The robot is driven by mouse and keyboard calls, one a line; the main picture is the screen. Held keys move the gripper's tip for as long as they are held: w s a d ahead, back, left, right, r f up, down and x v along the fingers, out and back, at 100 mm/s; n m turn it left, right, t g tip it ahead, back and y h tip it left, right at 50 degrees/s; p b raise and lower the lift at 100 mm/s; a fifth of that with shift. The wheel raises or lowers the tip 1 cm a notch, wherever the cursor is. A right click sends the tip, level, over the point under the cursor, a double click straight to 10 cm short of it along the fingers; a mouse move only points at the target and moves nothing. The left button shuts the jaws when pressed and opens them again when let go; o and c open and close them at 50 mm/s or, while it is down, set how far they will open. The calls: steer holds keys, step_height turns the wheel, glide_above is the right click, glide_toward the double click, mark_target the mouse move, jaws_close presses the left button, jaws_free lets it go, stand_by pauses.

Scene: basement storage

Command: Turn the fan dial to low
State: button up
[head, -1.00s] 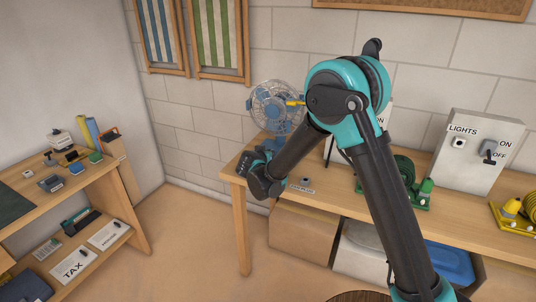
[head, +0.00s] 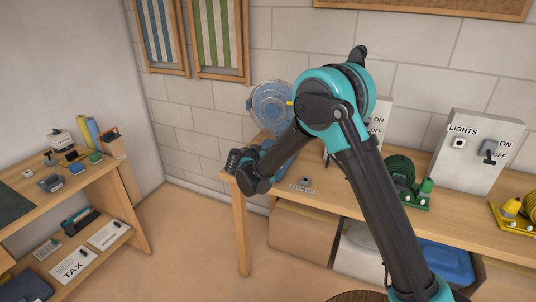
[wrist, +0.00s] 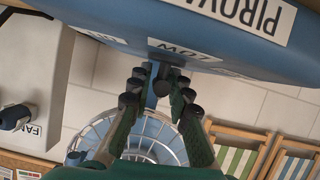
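The fan (head: 270,105) stands at the left end of the long wooden bench; its head is a blurred blue-grey disc. In the wrist view its blue base (wrist: 215,30) fills the top, with a white label reading LOW, another partly cut off, and a larger one beginning PIROV. The dark dial (wrist: 163,72) is at the base's edge by LOW. My gripper (wrist: 158,82) has its fingers apart on either side of the dial; firm contact cannot be made out. In the head view my gripper (head: 237,161) is at the bench's left end, partly hidden by my wrist.
A lights panel (head: 475,152) with a switch, a green hose coil (head: 399,168) and a yellow coil (head: 525,212) stand further right on the bench. A shelf (head: 120,180) with small items is at the left. Open floor lies between.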

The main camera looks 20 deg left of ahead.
steer(key=shift+o, duration=1.1)
steer(key=shift+r, duration=0.1)
steer(key=v, duration=1.2)
